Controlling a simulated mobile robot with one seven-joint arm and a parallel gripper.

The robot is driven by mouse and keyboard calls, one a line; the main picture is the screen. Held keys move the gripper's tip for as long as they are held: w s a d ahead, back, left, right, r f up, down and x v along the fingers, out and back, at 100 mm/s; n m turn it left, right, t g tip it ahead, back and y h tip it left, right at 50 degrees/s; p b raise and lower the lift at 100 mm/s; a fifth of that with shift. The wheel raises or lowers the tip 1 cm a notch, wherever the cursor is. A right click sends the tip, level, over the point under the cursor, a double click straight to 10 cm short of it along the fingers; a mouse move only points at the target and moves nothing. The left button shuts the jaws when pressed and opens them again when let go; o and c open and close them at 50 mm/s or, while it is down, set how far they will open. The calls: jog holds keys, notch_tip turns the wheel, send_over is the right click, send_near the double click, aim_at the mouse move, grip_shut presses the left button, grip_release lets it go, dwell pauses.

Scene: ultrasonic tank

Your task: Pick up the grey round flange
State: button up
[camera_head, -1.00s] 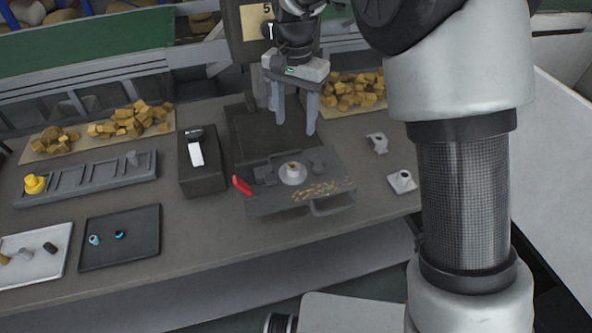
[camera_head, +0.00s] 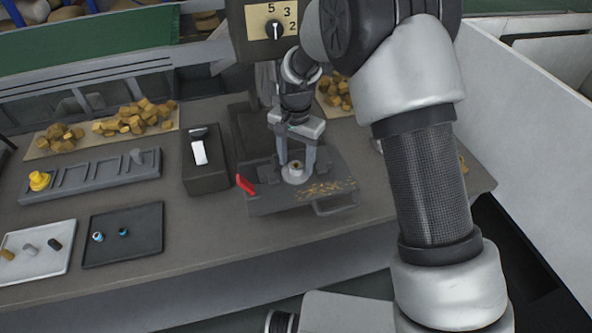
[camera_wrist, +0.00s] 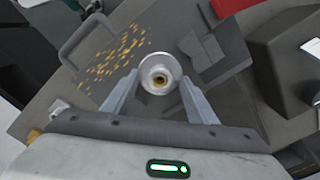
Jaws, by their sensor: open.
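The grey round flange (camera_head: 294,174) sits on the grey fixture plate (camera_head: 278,203), with a raised hub and a brownish bore. It also shows in the wrist view (camera_wrist: 160,74), seen from above between the fingertips. My gripper (camera_head: 296,163) is open and points down at the flange, one finger on each side of it. In the wrist view my gripper (camera_wrist: 158,88) has its two fingers apart. I cannot tell whether either finger touches the flange.
A red lever (camera_head: 245,185) stands at the plate's left, and a handle (camera_head: 335,204) at its front right. Brass chips (camera_head: 327,189) lie on the plate. A dark box (camera_head: 205,165) stands left. A black tray (camera_head: 122,236) and white tray (camera_head: 38,254) lie further left.

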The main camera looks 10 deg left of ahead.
jog(key=shift+f, duration=0.15)
jog(key=c, duration=1.3)
